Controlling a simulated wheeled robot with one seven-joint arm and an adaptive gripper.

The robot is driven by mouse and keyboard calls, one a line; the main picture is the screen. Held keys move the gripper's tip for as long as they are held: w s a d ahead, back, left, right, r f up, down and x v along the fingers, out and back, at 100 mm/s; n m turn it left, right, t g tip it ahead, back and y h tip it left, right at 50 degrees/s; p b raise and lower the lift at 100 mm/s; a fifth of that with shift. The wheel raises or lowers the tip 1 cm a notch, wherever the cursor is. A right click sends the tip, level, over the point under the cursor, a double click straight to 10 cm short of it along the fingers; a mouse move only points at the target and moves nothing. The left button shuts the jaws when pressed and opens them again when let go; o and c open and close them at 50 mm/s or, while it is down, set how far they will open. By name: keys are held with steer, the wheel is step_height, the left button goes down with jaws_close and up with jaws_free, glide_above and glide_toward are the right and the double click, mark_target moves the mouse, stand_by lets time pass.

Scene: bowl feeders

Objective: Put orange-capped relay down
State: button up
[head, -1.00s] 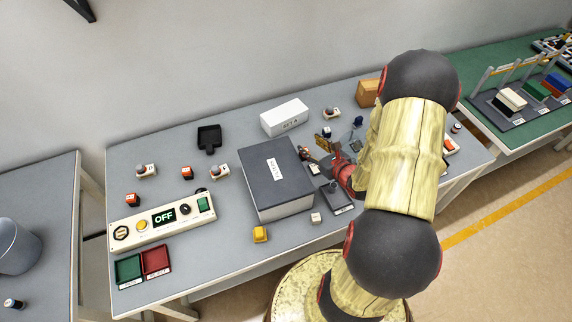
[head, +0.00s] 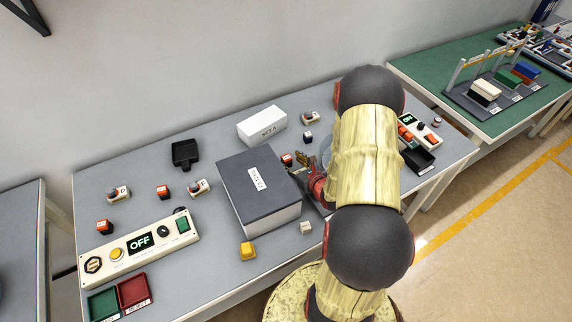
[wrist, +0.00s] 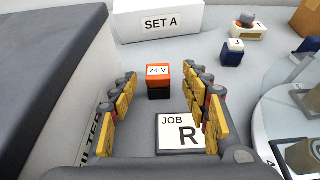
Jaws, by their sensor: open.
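The orange-capped relay (wrist: 158,72) is a small black block with an orange top marked "24 V". In the wrist view it stands upright between and slightly beyond my fingertips, just behind the white JOB R card (wrist: 185,132). My gripper (wrist: 162,84) is open, with a visible gap between each finger and the relay. In the head view the relay (head: 287,160) shows beside the far right corner of the dark-topped box (head: 258,180), with my gripper (head: 306,162) close to its right. My arm hides the area right of the gripper.
The dark-topped box is a tall wall left of my gripper. The white SET A box (wrist: 160,22) stands behind the relay. A blue block (wrist: 233,52) and a round clear-topped piece (wrist: 285,115) lie to the right. Bare table shows around the relay.

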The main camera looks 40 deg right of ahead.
mark_target(285, 157)
steer(key=b+x, duration=0.1)
steer(key=x, duration=0.4)
steer(key=shift+w+b, duration=0.15)
steer(key=shift+b, duration=0.15)
steer(key=c, duration=0.4)
steer(key=c, duration=0.7)
jaws_close()
